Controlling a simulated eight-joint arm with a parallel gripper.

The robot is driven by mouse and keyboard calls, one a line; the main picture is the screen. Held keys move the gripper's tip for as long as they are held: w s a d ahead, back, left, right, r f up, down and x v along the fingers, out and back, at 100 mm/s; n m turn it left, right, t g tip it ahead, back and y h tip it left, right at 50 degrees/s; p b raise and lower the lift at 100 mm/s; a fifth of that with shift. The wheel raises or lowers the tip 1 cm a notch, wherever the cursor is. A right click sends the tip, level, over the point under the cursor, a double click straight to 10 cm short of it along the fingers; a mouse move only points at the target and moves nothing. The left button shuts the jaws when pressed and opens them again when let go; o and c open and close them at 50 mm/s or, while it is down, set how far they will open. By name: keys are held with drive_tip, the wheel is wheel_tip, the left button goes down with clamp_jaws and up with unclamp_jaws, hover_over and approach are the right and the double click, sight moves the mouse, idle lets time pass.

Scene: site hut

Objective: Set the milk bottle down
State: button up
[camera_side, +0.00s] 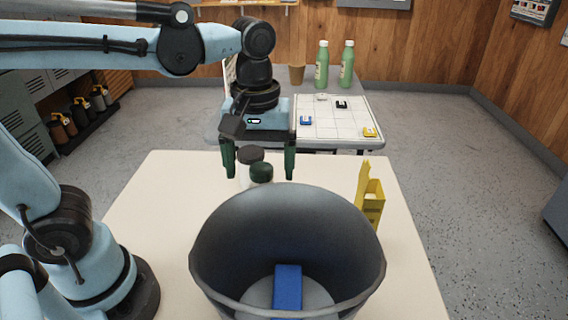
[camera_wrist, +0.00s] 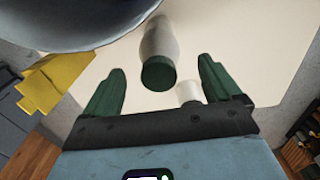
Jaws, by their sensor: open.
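A pale bottle with a dark green cap (camera_wrist: 158,73), which I take for the milk bottle, stands on the cream table. In the side view its green cap (camera_side: 261,173) shows behind the bucket's rim, which hides its body. My gripper (camera_side: 260,176) points down, open, with one green finger on either side of the caps in the picture. In the wrist view the bottle shows between and beyond the open fingers (camera_wrist: 160,88), with gaps on both sides. No finger is seen touching it.
A dark grey bucket (camera_side: 230,240) holding a blue block (camera_side: 287,287) stands in front. A dark-lidded white container (camera_side: 250,154) is close behind the bottle. A yellow holder (camera_side: 370,203) stands right. The table (camera_side: 150,190) is clear at left.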

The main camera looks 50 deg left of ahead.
sight(253, 184)
drive_tip(key=f, duration=0.5)
drive_tip(key=shift+w+f, duration=0.2)
drive_tip(key=shift+f, duration=0.05)
clamp_jaws()
idle(0.5)
